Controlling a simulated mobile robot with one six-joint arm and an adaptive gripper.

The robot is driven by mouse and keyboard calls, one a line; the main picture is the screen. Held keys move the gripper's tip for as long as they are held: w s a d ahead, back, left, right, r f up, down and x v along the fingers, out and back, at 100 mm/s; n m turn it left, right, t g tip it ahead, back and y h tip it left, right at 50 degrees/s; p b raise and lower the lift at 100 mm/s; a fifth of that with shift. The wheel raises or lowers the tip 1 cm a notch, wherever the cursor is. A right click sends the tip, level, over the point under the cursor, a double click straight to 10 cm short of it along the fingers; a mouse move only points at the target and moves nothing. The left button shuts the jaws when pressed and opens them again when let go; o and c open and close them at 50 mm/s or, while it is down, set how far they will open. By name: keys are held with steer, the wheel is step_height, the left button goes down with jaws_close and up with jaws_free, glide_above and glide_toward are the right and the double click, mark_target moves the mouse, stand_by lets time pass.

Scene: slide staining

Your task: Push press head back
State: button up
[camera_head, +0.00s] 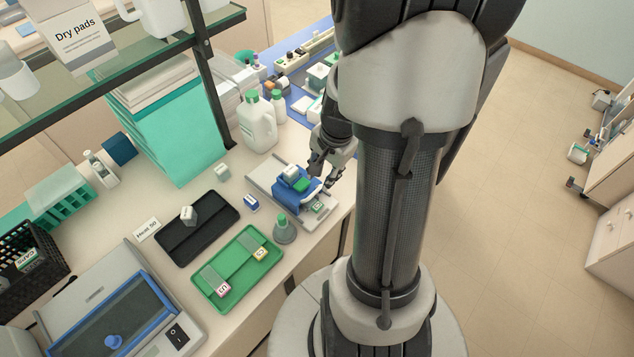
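The press is a small device with a pale grey base (263,190) and a blue press head (287,193). It stands on the bench near its front edge, in the middle of the head view. A white block with a green part sits on top of the head. A white curved bar runs along the head's right side. My gripper (324,178) is at the right rear of the press, pointing down close to the head. My arm partly covers the gripper, and I cannot tell whether it touches the head or how far its fingers are apart.
A green tray (247,282) with slides, a black tray (173,243) and a grey-green conical bottle (284,232) stand left of and before the press. White jugs (258,122) stand behind it. A glass shelf (130,70) overhangs the bench at upper left.

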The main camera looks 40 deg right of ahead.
mark_target(318, 188)
steer(key=f+b, duration=0.1)
steer(key=f, duration=0.1)
steer(key=w+f, duration=0.1)
steer(key=f, duration=0.2)
steer(key=shift+f+b, duration=0.3)
steer(key=shift+b, duration=0.1)
steer(key=shift+c, duration=0.4)
jaws_close()
steer(key=shift+w, duration=0.1)
